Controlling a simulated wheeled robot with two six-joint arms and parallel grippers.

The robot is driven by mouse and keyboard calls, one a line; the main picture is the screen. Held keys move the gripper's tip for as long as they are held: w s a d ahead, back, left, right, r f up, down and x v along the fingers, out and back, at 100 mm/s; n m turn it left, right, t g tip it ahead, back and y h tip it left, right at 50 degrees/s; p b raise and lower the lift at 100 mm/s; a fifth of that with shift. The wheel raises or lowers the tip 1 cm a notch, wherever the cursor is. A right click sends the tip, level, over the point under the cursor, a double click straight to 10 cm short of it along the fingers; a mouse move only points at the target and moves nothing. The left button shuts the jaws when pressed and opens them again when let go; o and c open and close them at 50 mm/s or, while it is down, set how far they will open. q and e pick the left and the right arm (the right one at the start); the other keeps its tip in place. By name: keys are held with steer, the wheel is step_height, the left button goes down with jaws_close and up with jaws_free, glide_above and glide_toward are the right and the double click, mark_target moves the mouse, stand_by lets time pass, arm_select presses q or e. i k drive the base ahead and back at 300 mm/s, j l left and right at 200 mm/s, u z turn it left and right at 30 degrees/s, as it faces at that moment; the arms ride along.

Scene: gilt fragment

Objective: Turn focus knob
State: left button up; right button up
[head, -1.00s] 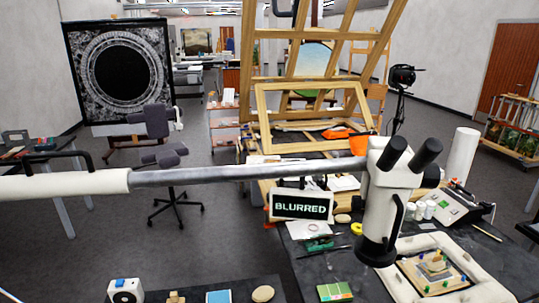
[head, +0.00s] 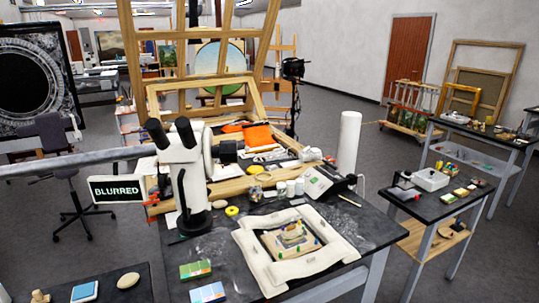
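A white stereo microscope (head: 187,175) with two black eyepieces hangs on a grey boom arm (head: 75,163) that comes in from the left. A sign (head: 116,190) beside the microscope head reads "BLURRED". A focus knob cannot be made out clearly at this size. To the lower right of the microscope, a small gilt fragment (head: 291,237) with coloured pins lies inside a frame of white padded cushions (head: 250,262) on the dark table. Neither of my grippers is in view.
The dark table (head: 352,222) has bare room right of the cushions. Green and blue sample cards (head: 195,269) lie at its front. A white paper roll (head: 348,143) and a grey device (head: 325,184) stand behind. A side table (head: 440,207) is at right.

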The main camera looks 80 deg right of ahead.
mark_target(227, 150)
steer(key=k+l+z, duration=0.1)
steer(key=z, duration=1.7)
steer(key=i+l, duration=0.3)
steer(key=l, duration=0.15)
steer(key=i+l, duration=0.25)
steer(key=l, duration=0.2)
steer(key=i+l, duration=0.3)
steer(key=l, duration=0.1)
